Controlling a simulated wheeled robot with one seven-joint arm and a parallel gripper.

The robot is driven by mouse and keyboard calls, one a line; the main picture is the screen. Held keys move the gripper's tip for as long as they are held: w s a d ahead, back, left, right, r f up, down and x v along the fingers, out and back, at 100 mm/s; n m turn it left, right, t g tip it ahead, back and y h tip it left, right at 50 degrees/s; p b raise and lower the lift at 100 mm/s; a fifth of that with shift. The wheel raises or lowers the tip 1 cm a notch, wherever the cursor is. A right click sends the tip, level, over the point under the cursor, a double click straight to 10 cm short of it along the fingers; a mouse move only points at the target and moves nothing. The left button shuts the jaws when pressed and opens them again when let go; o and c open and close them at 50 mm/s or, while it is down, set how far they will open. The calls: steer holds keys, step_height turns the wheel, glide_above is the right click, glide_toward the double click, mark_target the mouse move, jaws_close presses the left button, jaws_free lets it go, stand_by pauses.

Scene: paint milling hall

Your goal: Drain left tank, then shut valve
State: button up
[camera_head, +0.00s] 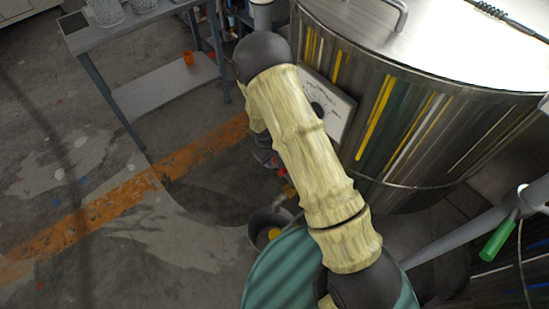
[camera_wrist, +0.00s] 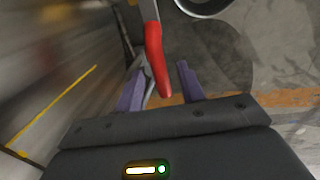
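A large steel tank (camera_head: 440,110) with yellow and white paint streaks fills the right of the head view. Low at its near side, a small red part (camera_head: 283,172) and a brass-coloured outlet (camera_head: 289,191) show beside my sleeved arm. A bucket (camera_head: 256,236) with something yellow inside stands below the outlet. In the wrist view, a red lever handle (camera_wrist: 156,62) reaches down between the fingers of my gripper (camera_wrist: 163,72). The fingers are apart, and the handle lies nearer the left one; I cannot tell whether they touch.
A grey shelf table (camera_head: 165,95) stands at upper left, with an orange cup (camera_head: 188,58) on its lower shelf. A pipe with a green grip (camera_head: 497,240) is at right. The floor at left, with an orange stripe (camera_head: 110,200), is clear.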

steer(key=shift+c, duration=0.5)
jaws_close()
